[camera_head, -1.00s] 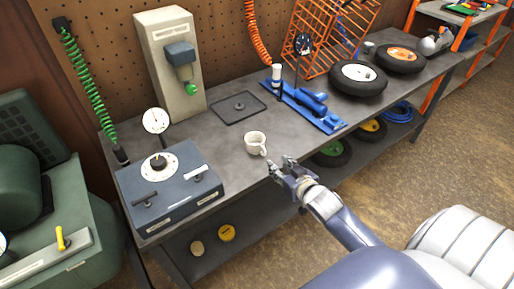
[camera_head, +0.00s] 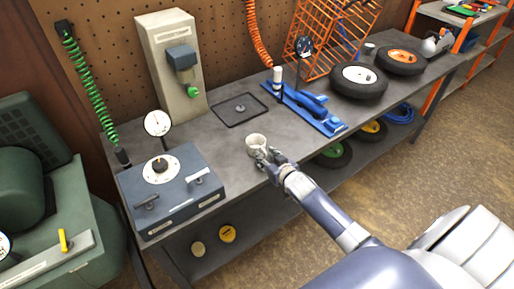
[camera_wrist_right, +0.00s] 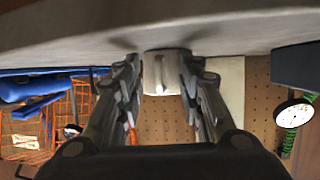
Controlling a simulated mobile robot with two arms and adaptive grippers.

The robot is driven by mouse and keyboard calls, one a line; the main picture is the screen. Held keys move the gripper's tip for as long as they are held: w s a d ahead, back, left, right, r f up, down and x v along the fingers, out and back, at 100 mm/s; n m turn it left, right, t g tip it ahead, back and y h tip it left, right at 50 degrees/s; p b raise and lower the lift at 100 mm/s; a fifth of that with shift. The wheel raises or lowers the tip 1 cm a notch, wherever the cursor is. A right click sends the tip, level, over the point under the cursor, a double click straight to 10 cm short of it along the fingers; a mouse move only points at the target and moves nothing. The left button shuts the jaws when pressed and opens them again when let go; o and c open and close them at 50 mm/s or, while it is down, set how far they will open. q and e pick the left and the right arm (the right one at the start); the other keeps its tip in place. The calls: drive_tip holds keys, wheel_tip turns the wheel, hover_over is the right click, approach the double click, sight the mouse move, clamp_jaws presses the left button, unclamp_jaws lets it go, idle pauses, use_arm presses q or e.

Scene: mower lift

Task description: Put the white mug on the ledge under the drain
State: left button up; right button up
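The white mug (camera_head: 254,140) stands upright on the grey workbench near its front edge. My right gripper (camera_head: 265,157) is at the mug's front side, with its fingers apart. In the right wrist view the mug (camera_wrist_right: 166,72) shows between the two open fingers (camera_wrist_right: 158,92); contact cannot be told. Which part is the ledge is unclear. My left gripper is not in view.
A blue-grey box with a dial (camera_head: 172,188) is left of the mug. A blue tool rail (camera_head: 318,112) and wheels (camera_head: 358,82) lie to the right. The bench between mug and black tray is clear. A pegboard (camera_head: 225,40) is behind.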

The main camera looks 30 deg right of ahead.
drive_tip(key=shift+w+f, duration=0.1)
drive_tip(key=shift+w, duration=0.1)
drive_tip(key=shift+c, duration=0.4)
clamp_jaws()
